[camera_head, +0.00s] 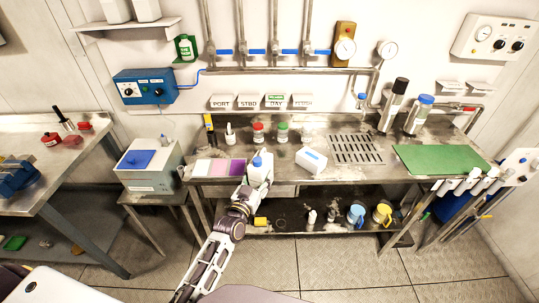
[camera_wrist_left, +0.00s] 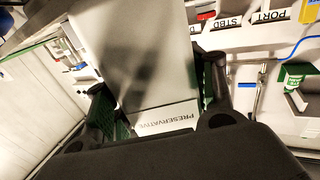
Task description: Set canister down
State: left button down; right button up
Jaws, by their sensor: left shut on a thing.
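A white canister (camera_head: 263,175) with a blue cap is in my left gripper (camera_head: 256,184), at the front edge of the steel bench (camera_head: 225,148) in the head view. In the left wrist view the canister (camera_wrist_left: 148,60) fills the space between the two dark fingers of the gripper (camera_wrist_left: 158,98), and its label reads PRESERVATIVE upside down. The left gripper is shut on it. The canister looks roughly upright; I cannot tell whether its base touches the bench, as the gripper hides it. My right gripper is not in view.
A pink and purple chart (camera_head: 219,168) lies left of the canister. A white box (camera_head: 311,160) lies to its right. Red-capped (camera_head: 258,132) and green-capped (camera_head: 282,132) jars stand behind. A drain grate (camera_head: 356,149) and green mat (camera_head: 440,159) lie farther right.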

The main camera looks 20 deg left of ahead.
aim_at(267, 161)
pick_arm(q)
jog(key=w+r, duration=0.4)
jog(key=w, duration=0.3)
jog(key=w+r, duration=0.4)
jog(key=w, duration=0.3)
jog(key=shift+w+a+r+b, duration=0.25)
jog(key=shift+w+r+b, duration=0.05)
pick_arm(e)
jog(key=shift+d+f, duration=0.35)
pick_arm(q)
jog(key=shift+f, duration=0.1)
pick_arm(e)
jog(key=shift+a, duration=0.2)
pick_arm(q)
notch_tip(267, 161, down, 6)
jog(key=b, duration=0.5)
jog(key=shift+b, duration=0.35)
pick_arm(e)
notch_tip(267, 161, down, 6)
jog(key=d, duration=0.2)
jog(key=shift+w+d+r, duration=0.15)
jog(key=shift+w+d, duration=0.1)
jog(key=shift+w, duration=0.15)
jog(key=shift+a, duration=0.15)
